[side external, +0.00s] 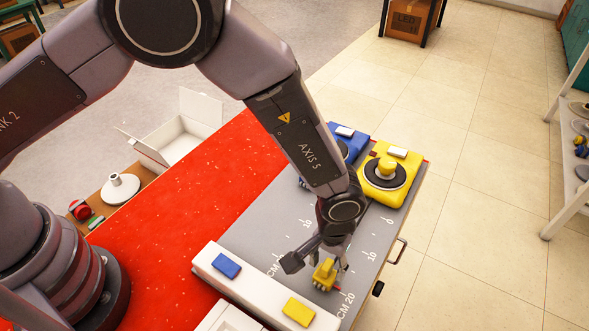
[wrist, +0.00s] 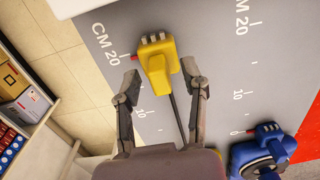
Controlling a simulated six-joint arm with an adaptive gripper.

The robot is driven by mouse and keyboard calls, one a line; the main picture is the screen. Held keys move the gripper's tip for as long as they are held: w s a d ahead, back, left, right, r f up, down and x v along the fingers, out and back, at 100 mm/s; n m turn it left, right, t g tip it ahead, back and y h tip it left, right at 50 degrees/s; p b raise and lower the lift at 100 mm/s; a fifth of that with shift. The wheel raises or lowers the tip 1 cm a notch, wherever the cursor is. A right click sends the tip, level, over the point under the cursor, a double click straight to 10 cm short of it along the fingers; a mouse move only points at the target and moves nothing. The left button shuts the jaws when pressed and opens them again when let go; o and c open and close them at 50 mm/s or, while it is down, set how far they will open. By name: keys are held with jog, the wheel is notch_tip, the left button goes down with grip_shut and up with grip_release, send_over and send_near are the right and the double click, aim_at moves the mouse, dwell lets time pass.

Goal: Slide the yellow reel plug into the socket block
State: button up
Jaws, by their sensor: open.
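The yellow plug (side external: 324,274) lies on the grey ruled mat in front of the white socket block (side external: 240,284), apart from it. The block bears a blue patch and a yellow patch on top. My gripper (side external: 327,268) is low over the plug. In the wrist view my gripper (wrist: 161,78) is open, with one finger on each side of the yellow plug (wrist: 156,70) and gaps visible. The plug's prongs point toward the top of that view, where a strip of the white block (wrist: 75,6) shows. A dark cable runs back from the plug. The yellow reel (side external: 405,190) stands at the mat's far end.
A blue reel (side external: 355,148) stands beside the yellow one, partly behind my arm; it also shows in the wrist view (wrist: 285,142). A white open box (side external: 185,130) and white spool (side external: 119,188) sit left of the red surface. The mat beside the plug is clear.

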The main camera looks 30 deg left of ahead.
grip_shut()
jog(key=shift+s, duration=2.5)
grip_release()
jog(key=shift+w+r, duration=0.1)
notch_tip(320, 180, up, 12)
